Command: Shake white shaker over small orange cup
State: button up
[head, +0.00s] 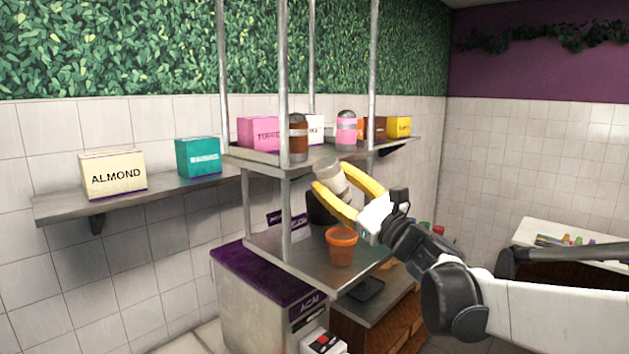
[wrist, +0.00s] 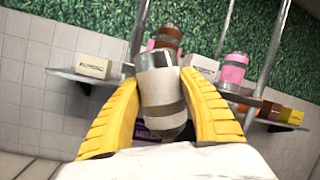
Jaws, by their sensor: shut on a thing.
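The white shaker (head: 331,177) is held between the yellow fingers of my gripper (head: 335,190), tilted, above the lower metal shelf. In the wrist view the shaker (wrist: 160,88) shows a pale body with a grey band, and the two yellow fingers of my gripper (wrist: 160,100) close on it from both sides. The small orange cup (head: 341,247) stands upright on the lower shelf, below my gripper and the shaker, apart from both. The cup is not visible in the wrist view. Whether anything falls from the shaker cannot be seen.
A brown shaker (head: 298,140) and a pink shaker (head: 346,128) stand on the upper shelf (head: 300,160) among coloured boxes. Metal posts (head: 284,215) rise close to the shelves. A dark container (head: 320,208) is behind the cup. A wall shelf (head: 140,192) holds two boxes.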

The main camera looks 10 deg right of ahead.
aim_at(334, 158)
dwell(0.5)
jog(key=shift+r+p, duration=2.7)
jog(key=shift+r, duration=1.05)
notch_tip(334, 158, down, 8)
jog(key=b, duration=0.6)
jog(key=shift+f+b, duration=0.25)
jog(key=shift+b, duration=0.1)
jog(key=shift+r, duration=0.25)
jog(key=shift+r+p, duration=3.1)
jog(key=shift+r, duration=0.95)
